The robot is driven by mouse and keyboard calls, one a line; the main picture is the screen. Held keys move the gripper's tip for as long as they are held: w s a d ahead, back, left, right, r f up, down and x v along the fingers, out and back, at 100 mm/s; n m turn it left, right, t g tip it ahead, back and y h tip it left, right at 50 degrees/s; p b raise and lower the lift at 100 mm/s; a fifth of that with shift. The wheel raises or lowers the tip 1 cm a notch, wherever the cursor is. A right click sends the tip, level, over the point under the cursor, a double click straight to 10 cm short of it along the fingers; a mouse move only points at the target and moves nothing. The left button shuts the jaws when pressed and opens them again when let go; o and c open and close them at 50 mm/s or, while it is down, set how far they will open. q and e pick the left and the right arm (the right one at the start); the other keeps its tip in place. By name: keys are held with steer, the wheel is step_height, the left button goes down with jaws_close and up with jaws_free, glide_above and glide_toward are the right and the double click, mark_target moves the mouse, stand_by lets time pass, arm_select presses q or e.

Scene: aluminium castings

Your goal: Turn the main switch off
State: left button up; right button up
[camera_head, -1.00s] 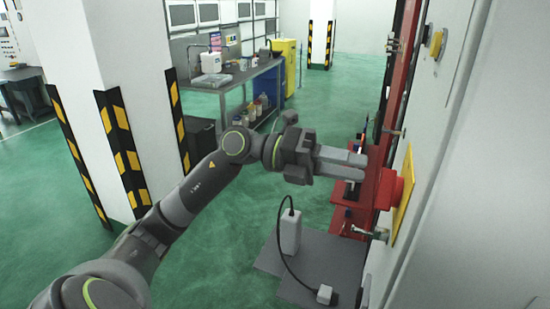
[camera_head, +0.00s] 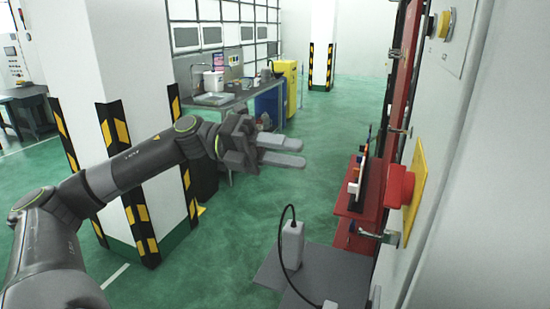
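The main switch is a red knob (camera_head: 400,187) on a yellow plate (camera_head: 417,192), fixed to the pale cabinet wall at the right. The knob sticks out to the left of its plate, and its turned position cannot be read from this side. My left gripper (camera_head: 296,152) is well to the left of the knob with clear air between them. Its two fingers point right with a narrow gap between them and nothing held. My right gripper is not in view.
A red shelf (camera_head: 352,205) with small items stands just left of the knob. A grey box with a black cable (camera_head: 292,245) stands below on a grey plate. A striped pillar (camera_head: 128,150) is behind my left arm.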

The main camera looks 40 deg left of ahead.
arm_select(q)
steer(key=shift+b+v, duration=0.4)
steer(key=shift+v, duration=0.65)
